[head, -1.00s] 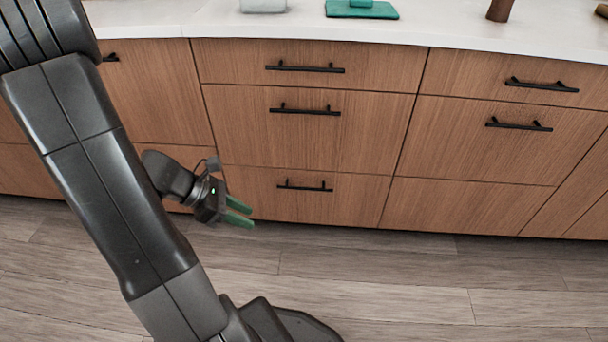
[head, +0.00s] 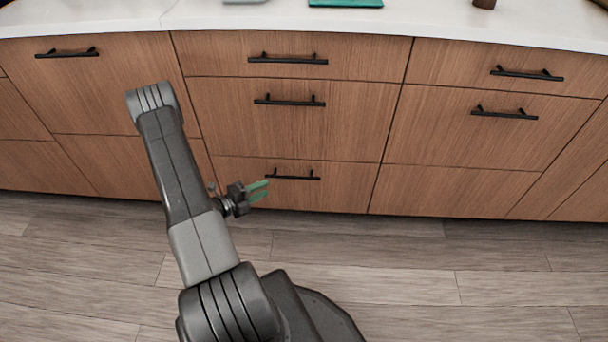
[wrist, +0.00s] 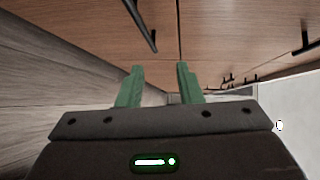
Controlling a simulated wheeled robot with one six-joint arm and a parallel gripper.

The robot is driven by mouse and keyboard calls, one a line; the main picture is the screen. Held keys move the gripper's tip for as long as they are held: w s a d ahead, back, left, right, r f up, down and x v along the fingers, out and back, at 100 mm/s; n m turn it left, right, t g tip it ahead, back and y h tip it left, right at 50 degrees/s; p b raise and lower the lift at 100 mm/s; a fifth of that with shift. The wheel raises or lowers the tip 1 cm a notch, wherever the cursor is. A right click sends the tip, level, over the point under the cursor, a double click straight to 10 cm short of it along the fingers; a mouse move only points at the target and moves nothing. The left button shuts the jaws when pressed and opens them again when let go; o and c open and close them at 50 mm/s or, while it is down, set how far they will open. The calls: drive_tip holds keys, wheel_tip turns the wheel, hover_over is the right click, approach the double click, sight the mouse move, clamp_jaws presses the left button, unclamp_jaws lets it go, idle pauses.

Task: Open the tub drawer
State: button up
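The wooden island front carries several closed drawers; the frames do not label which is the tub drawer. In the middle column are a top drawer (head: 220,60), a tall middle drawer (head: 300,135) and a bottom drawer (head: 335,195), each with a black bar handle. My gripper (head: 268,189) is open and empty, its green fingers pointing right, low and just left of the bottom drawer's handle (head: 293,177). In the wrist view the open fingers (wrist: 160,68) have nothing between them. A black handle (wrist: 140,25) lies ahead of them, apart from the fingers.
A white countertop (head: 400,22) runs along the top, with a teal item (head: 345,3) on it. Right-hand drawers have handles (head: 505,113); a cabinet at left has another handle (head: 67,53). The wooden floor (head: 400,270) in front is clear.

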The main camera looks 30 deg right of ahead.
sight(294, 178)
drive_tip(key=w+d+f+b, duration=0.1)
drive_tip(key=d, duration=0.3)
drive_tip(key=w+d+f+n, duration=0.1)
drive_tip(key=d+f, duration=0.1)
drive_tip(key=d, duration=0.3)
drive_tip(key=w+d+f+n+t+b, duration=0.1)
drive_tip(key=d, duration=0.3)
drive_tip(key=shift+w+d+f+b, duration=0.1)
drive_tip(key=shift+d+f+b, duration=0.15)
drive_tip(key=shift+d+b, duration=0.1)
clamp_jaws()
